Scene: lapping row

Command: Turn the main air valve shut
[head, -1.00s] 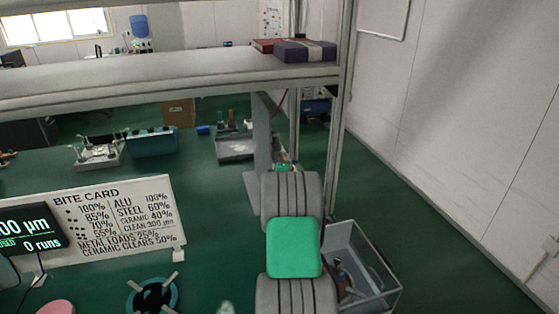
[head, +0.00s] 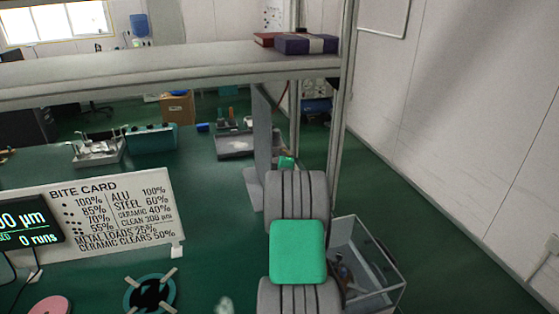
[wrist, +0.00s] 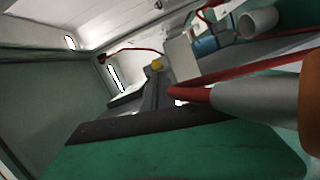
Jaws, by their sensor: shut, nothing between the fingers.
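In the wrist view, the green body of my gripper fills the bottom, and its narrow dark fingers (wrist: 154,82) point away from the camera, shut and empty. A small yellow part (wrist: 157,65) shows at or just past the fingertips. It may be the main air valve's handle, but it is too small to be sure, and I cannot tell whether the fingers touch it. In the head view my arm reaches forward past the bench's right end, and its links hide the fingers and any valve there.
A grey cylinder (wrist: 255,101) with a red hose is close on the right in the wrist view. A blue part (wrist: 205,46) lies behind. In the head view, a shelf post (head: 338,140) and a clear bin (head: 368,262) stand close beside my arm. A grey upright panel (head: 263,145) is left of it.

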